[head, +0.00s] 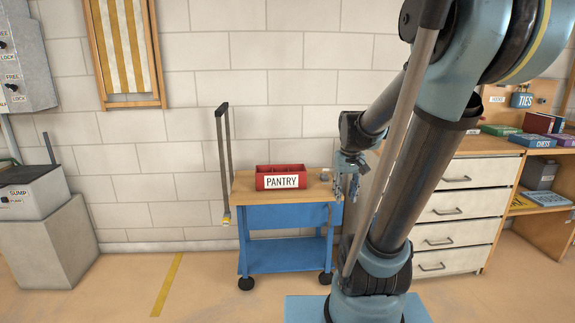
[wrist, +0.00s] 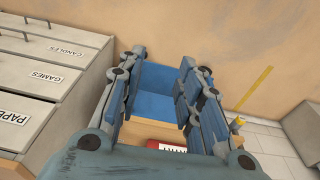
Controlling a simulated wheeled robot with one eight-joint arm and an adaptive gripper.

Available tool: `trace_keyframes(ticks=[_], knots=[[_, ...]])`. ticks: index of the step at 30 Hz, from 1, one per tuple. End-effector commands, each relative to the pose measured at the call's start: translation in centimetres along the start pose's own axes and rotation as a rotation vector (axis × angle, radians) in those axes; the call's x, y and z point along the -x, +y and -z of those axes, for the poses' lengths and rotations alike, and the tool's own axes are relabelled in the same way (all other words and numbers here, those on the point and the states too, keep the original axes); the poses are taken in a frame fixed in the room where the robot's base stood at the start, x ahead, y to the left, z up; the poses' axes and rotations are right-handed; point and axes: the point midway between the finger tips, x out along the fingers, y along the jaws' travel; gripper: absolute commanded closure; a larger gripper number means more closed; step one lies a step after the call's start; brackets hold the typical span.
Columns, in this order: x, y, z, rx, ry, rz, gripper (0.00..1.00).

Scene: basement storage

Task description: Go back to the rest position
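My gripper (head: 346,188) hangs pointing down in front of the right end of the blue cart (head: 285,218) in the head view. Its fingers are apart with nothing between them. In the wrist view my gripper (wrist: 163,65) shows two spread blue fingers, with the cart's blue part (wrist: 165,82) visible in the gap. My arm is bent, reaching out from its base at the lower right of the head view. No object is held.
White drawers (head: 463,210) stand at the right, labelled CANDLES and GAMES (wrist: 47,78) in the wrist view. A grey block (head: 52,245) stands left. Floor between is clear.

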Motion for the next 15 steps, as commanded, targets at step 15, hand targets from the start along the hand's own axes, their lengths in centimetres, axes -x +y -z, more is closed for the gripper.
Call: trace_keyframes(ticks=[15], knots=[[-1.7,-1.6,-11.0,-0.061,0.045,-0.003,0.67]])
